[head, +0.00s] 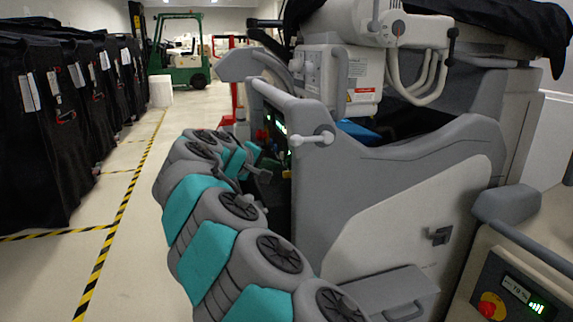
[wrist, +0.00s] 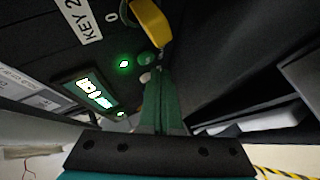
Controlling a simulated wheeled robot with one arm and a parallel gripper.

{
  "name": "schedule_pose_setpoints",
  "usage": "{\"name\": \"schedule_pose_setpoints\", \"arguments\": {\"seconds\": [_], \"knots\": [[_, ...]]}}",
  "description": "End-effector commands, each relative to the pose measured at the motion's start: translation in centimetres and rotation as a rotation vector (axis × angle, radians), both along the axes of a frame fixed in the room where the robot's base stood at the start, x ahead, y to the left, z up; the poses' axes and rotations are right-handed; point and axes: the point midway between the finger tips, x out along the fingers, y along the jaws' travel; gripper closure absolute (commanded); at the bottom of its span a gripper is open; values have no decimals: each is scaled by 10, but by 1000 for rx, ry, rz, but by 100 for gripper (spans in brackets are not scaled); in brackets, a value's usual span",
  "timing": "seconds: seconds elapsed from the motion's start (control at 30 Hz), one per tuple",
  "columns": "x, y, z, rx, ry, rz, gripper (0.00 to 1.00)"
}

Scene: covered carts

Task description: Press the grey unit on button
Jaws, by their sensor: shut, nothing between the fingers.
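The grey unit (head: 345,190) stands in the middle of the head view, with its dark control panel on its left end, seen edge-on.
A second unit at the lower right has a panel with a red button (head: 491,306) and a lit display (head: 522,296). Black covered carts (head: 40,150) line the left. A green forklift (head: 183,60) stands at the back. The floor between has yellow-black tape and is clear.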

Motion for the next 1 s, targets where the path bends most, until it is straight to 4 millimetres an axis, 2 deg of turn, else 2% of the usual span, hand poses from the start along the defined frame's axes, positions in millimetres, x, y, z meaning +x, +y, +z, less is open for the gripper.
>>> {"name": "schedule_pose_setpoints", "arguments": {"seconds": [0.3,1.0], "knots": [[2,-9,-1,0,0,-1,100],[3,-12,0,0,0,-1,100]]}}
